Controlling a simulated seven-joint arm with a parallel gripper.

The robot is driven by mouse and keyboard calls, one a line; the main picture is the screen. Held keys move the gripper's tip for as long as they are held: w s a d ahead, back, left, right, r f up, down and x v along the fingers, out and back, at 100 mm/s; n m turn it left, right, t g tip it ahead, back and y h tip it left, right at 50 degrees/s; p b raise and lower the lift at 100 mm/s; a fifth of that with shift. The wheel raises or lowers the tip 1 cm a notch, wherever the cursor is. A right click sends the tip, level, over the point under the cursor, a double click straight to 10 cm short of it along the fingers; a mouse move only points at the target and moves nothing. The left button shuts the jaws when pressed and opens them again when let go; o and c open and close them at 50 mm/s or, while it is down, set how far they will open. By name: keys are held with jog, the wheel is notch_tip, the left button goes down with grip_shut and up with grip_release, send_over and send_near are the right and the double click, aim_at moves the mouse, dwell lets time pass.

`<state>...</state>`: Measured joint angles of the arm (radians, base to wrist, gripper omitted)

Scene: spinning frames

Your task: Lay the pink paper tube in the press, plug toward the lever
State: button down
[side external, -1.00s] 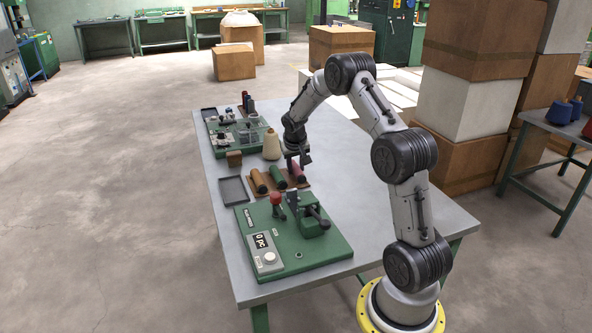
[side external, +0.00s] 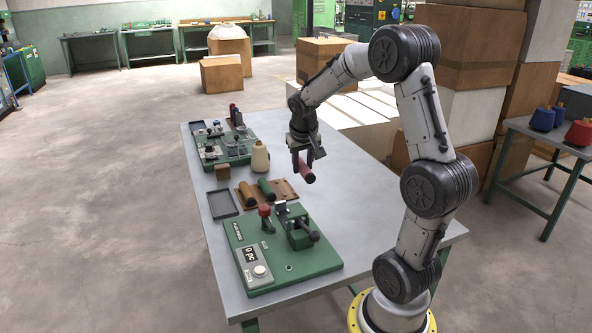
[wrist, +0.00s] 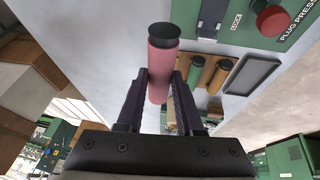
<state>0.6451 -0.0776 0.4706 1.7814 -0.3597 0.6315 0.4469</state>
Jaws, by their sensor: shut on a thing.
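My gripper (side external: 304,166) is shut around the middle of the pink paper tube (side external: 306,172) and holds it above the table, behind the press. In the wrist view the pink tube (wrist: 160,68) sits between the fingers (wrist: 160,88), and its dark plug (wrist: 163,36) is at the end pointing to the picture's top. The green plug press (side external: 310,263) stands at the table's front, with a red knob (side external: 265,211) and a black-handled lever (side external: 312,236). The wrist view shows part of the press (wrist: 288,25) at top right.
A brown rack (side external: 287,187) holds a brown tube (side external: 247,194) and a green tube (side external: 266,188). A grey tray (side external: 223,203) lies left of it. A cream cone (side external: 260,156) and a second green fixture (side external: 232,158) stand farther back. The table's right side is clear.

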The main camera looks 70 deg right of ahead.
jog(key=shift+s+a, duration=0.15)
jog(key=shift+s, duration=0.15)
jog(key=shift+n, duration=0.4)
jog(key=a+f, duration=0.2)
jog(key=w+a+f, duration=0.1)
jog(key=a+f, duration=0.1)
jog(key=a, duration=0.1)
jog(key=a+f, duration=0.2)
jog(key=a, duration=0.1)
jog(key=shift+w+f, duration=0.35)
jog(key=shift+f, duration=0.05)
jog(key=shift+d+f, duration=0.1)
jog(key=shift+f, duration=2)
jog(key=shift+f, duration=0.1)
jog(key=c, duration=0.8)
grip_release()
jog(key=shift+c, duration=0.2)
